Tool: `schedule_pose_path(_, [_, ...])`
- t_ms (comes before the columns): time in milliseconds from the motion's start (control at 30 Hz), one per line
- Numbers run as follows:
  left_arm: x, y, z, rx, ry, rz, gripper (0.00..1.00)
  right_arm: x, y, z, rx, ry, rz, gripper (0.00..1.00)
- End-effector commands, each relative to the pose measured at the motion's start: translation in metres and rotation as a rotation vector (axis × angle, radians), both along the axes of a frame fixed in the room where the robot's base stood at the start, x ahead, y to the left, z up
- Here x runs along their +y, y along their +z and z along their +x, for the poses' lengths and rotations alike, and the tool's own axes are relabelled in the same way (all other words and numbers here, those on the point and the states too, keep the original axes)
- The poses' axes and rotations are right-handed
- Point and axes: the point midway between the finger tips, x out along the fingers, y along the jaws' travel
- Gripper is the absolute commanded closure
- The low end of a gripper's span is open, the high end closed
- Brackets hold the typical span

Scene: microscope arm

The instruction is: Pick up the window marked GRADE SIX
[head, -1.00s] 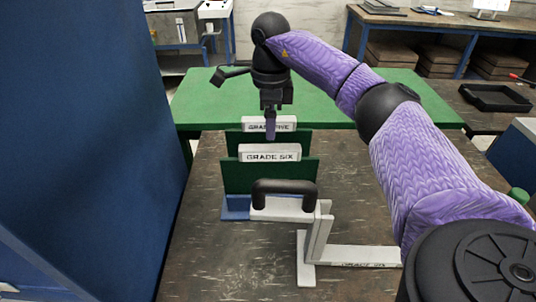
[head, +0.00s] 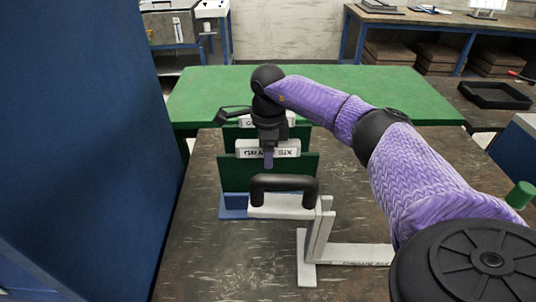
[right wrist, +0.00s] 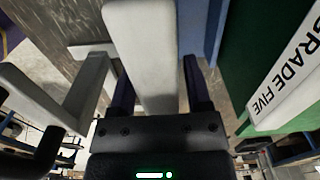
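The GRADE SIX window is a dark green panel (head: 240,175) with a white label bar (head: 290,149) along its top, standing upright in a blue-based rack. Its lettering is blurred and partly covered now. My right gripper (head: 268,158) points down over this bar, with one finger in front of it. In the right wrist view the white bar (right wrist: 145,45) lies between the two spread fingers of the right gripper (right wrist: 158,85), with a small gap at the right finger. The GRADE FIVE window (right wrist: 295,75) stands just behind. My left gripper is out of view.
A tall blue panel (head: 80,150) bounds the left side. The wooden tabletop around the stand is mostly bare.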

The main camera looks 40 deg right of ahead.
Motion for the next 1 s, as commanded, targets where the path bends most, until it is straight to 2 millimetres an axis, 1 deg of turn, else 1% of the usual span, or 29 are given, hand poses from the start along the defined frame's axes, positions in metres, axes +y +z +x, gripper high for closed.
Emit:
schedule_pose_path(33, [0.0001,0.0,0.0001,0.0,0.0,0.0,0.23,0.0001,0.0001,0.0001,0.0,0.0,0.0,0.49])
schedule_pose_path(67, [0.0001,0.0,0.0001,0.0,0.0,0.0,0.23,0.0001,0.0001,0.0001,0.0,0.0,0.0,0.56])
schedule_pose_path(100, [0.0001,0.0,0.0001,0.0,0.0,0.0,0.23,0.0001,0.0001,0.0001,0.0,0.0,0.0,0.64])
schedule_pose_path(167, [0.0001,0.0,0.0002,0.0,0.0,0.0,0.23,0.0001,0.0001,0.0001,0.0,0.0,0.0,0.77])
schedule_pose_path(200, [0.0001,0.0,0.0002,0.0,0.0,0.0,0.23,0.0001,0.0002,0.0001,0.0,0.0,0.0,0.85])
schedule_pose_path(267, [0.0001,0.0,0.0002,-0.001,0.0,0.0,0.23,0.0001,0.0002,0.0001,0.0,0.0,0.0,0.98])
schedule_pose_path(300, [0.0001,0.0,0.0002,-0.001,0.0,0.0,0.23,0.0001,0.0002,0.0001,0.0,0.0,0.0,1.0])
schedule_pose_path(1000, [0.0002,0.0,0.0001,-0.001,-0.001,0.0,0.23,0.0001,0.0003,0.0001,0.0,0.0,0.0,1.0])
